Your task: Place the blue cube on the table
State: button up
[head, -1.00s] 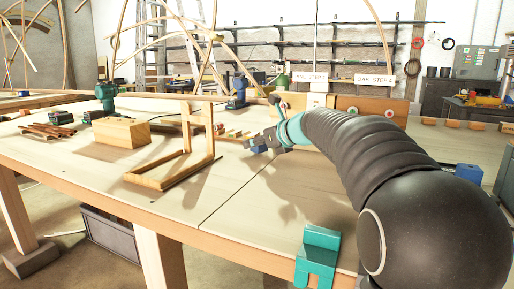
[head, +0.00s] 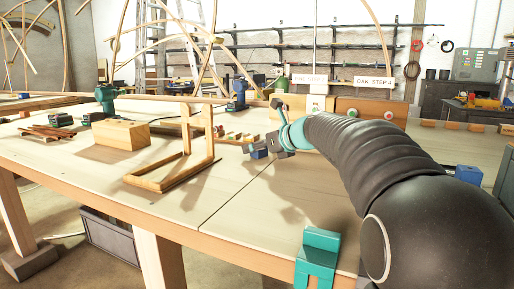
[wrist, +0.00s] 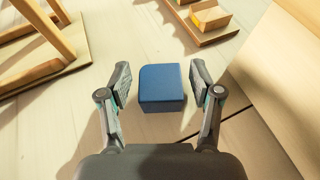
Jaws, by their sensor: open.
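The blue cube (wrist: 161,88) shows in the wrist view between the two fingers of my gripper (wrist: 160,84), with a gap on each side. In the head view the cube (head: 259,154) is small, at the gripper's end. My gripper (head: 265,146) is open and its fingers do not touch the cube. The cube appears to rest on the pale wooden table (head: 240,205), though its underside is hidden. A second blue block (head: 468,174) stands at the right of the table, partly behind my arm.
A wooden frame (head: 178,172) stands left of my gripper, and a wooden block (head: 121,133) lies farther left. A tray with small wooden pieces (wrist: 208,20) is beyond the cube. A teal clamp (head: 319,258) grips the front edge. The table's front middle is clear.

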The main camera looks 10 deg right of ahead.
jog(key=v, duration=1.1)
jog(key=shift+s, duration=0.15)
